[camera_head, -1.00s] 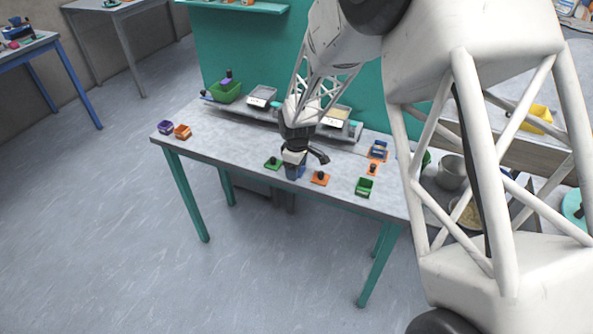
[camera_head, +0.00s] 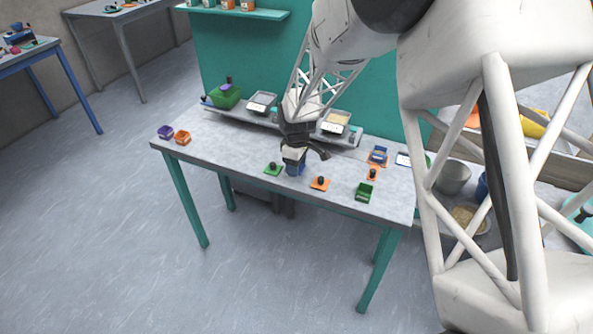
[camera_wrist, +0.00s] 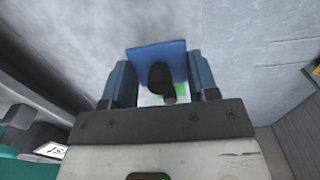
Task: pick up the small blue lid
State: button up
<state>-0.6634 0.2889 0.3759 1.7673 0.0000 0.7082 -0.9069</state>
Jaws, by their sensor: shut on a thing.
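The small blue lid (camera_wrist: 172,51) shows in the wrist view as a flat blue plate with a dark knob (camera_wrist: 160,76). It is between the two blue fingers of my gripper (camera_wrist: 161,82), which is shut on it. The plate looks tilted in that view. In the head view my gripper (camera_head: 295,168) is over the front middle of the table, between the green lid (camera_head: 272,169) and the orange lid (camera_head: 320,184). The blue lid is hard to tell from the blue fingers there.
A green bin (camera_head: 224,97) and scales (camera_head: 262,103) stand along the back. The left-centre tabletop (camera_head: 225,150) is clear.

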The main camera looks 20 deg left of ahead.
jog(key=s+d+r, duration=0.1)
jog(key=s+d, duration=0.8)
jog(key=s, duration=0.3)
jog(key=shift+s+d, duration=0.35)
jog(key=shift+s, duration=0.05)
jog(key=shift+r, duration=0.1)
jog(key=shift+w, duration=0.1)
jog(key=w+d+r, duration=0.2)
jog(key=w+d, duration=0.2)
jog(key=w, duration=0.6)
jog(key=w+d+r, duration=0.2)
jog(key=w+d, duration=0.3)
jog(key=w, duration=0.6)
jog(key=w+d+r, duration=0.2)
jog(key=w+d, duration=0.2)
jog(key=w, duration=0.7)
jog(key=shift+d+r, duration=0.2)
jog(key=shift+r, duration=0.2)
jog(key=shift+f, duration=0.1)
jog(key=shift+f, duration=3.1)
jog(key=shift+f, duration=0.5)
